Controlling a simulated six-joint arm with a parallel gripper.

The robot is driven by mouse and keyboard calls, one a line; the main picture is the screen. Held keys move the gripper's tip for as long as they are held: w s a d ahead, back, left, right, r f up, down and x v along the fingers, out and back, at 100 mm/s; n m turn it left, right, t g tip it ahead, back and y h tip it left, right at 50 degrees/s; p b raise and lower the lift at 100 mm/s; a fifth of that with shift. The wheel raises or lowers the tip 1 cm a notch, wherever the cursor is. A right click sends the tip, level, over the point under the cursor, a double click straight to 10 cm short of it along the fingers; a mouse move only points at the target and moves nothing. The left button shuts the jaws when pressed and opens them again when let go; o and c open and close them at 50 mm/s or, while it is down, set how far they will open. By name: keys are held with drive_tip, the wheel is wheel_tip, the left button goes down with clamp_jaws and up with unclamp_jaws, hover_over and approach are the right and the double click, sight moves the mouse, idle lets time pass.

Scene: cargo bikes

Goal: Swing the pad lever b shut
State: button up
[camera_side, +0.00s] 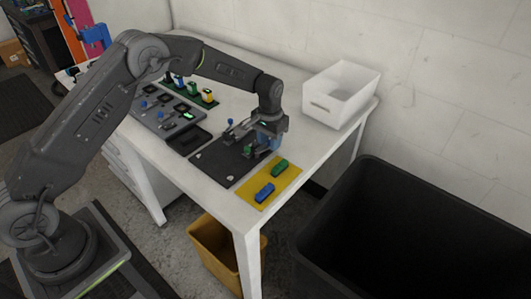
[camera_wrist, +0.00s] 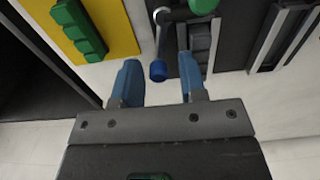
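In the wrist view, a grey lever fixture (camera_wrist: 198,42) on the dark board carries a blue knob (camera_wrist: 158,71) and a green knob (camera_wrist: 203,5). Which of these belongs to pad lever b I cannot tell. My gripper (camera_wrist: 159,78) is open, its two blue fingers apart, with the blue knob showing in the gap between the fingertips. Whether a finger touches it is unclear. In the side view my gripper (camera_side: 266,146) is low over the right part of the dark board (camera_side: 212,163) and hides much of the fixture there. Another blue-knobbed lever (camera_side: 230,122) stands farther left.
A yellow mat (camera_side: 252,199) with a green block (camera_side: 280,168) and a blue block (camera_side: 265,193) lies at the near table end. A white bin (camera_side: 341,94) stands at the back right. A grey panel (camera_side: 165,116) with small parts lies left. A black bin (camera_side: 420,230) stands beside the table.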

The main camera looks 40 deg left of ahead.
sight(269, 140)
drive_tip(key=shift+r, duration=3.65)
drive_tip(key=shift+r, duration=0.3)
drive_tip(key=s+a+r+t, duration=0.1)
drive_tip(key=s+r+t, duration=0.2)
drive_tip(key=s+r, duration=1.3)
drive_tip(key=s+t, duration=0.2)
drive_tip(key=s, duration=1.6)
drive_tip(key=shift+s+a+r+t, duration=0.3)
drive_tip(key=shift+s+a+r, duration=0.05)
drive_tip(key=shift+s, duration=0.05)
